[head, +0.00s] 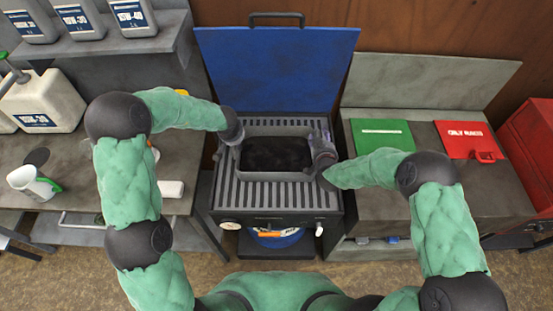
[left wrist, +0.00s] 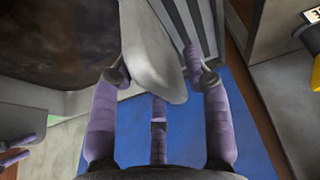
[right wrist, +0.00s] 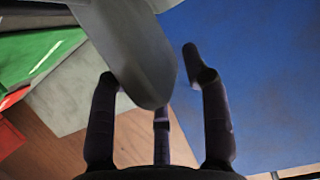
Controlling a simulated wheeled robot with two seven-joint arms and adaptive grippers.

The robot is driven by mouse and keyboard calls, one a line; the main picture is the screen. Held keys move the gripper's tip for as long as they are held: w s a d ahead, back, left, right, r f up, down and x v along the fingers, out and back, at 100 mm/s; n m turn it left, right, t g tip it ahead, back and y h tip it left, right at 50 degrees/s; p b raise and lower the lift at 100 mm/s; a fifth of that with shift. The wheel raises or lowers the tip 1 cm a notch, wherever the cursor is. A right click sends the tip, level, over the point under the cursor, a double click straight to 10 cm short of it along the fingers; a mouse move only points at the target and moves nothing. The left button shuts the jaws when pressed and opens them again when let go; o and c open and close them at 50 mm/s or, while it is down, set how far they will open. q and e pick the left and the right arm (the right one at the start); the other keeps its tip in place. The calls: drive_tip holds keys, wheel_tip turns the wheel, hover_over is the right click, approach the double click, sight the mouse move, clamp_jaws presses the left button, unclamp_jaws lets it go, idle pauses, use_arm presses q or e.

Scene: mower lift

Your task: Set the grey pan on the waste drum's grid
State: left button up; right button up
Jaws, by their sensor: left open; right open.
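The grey pan (head: 275,175) rests on the slatted grid (head: 262,193) of the waste drum (head: 272,238), with dark liquid inside it. It looks level. My left gripper (head: 236,137) is at the pan's left end; in the left wrist view its open fingers (left wrist: 160,75) stand around a pale grey handle (left wrist: 150,55) without visibly clamping it. My right gripper (head: 324,158) is at the pan's right end; in the right wrist view its open fingers (right wrist: 150,70) stand around the other grey handle (right wrist: 132,55). Whether any finger touches a handle I cannot tell.
The raised blue lid (head: 277,68) stands behind the grid. A bench with a white jug (head: 42,103) and a measuring cup (head: 32,182) is at left. At right, a grey bench holds a green lid (head: 382,135) and a red lid (head: 465,140).

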use_arm(q)
drive_tip(key=shift+r, duration=0.1)
drive_tip(key=v, duration=1.1)
drive_tip(key=shift+s, duration=0.15)
use_arm(e)
drive_tip(key=shift+s, duration=0.1)
use_arm(q)
drive_tip(key=shift+s+r, duration=0.1)
drive_tip(key=shift+r, duration=0.25)
use_arm(e)
drive_tip(key=v, duration=1.1)
drive_tip(key=shift+s+r, duration=0.25)
drive_tip(key=shift+s, duration=0.1)
